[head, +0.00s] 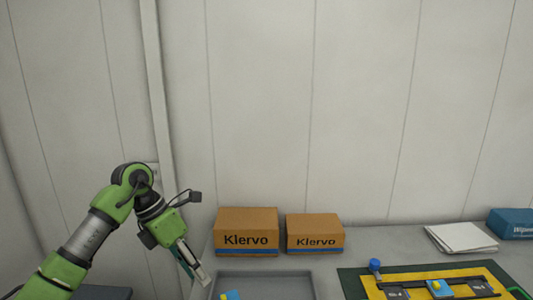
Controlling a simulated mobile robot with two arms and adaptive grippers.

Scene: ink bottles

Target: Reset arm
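My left arm comes in from the lower left. Its gripper (197,272) points down and to the right, left of the grey tray (262,274) and in front of the cardboard boxes. Its fingers look narrow and close together, but I cannot tell whether they are open or shut. I see nothing clearly held in them. My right arm and gripper are not in view. A small blue-topped item (375,266) stands at the back edge of a dark green and yellow mat (375,287).
Two cardboard "Klervo" boxes, a left one (246,239) and a right one (315,242), stand near the wall. White sheets or cloths (461,237) and a blue box (511,223) are at the back right. Dark fixtures (479,287) sit on the mat. The wall (300,100) closes off the back.

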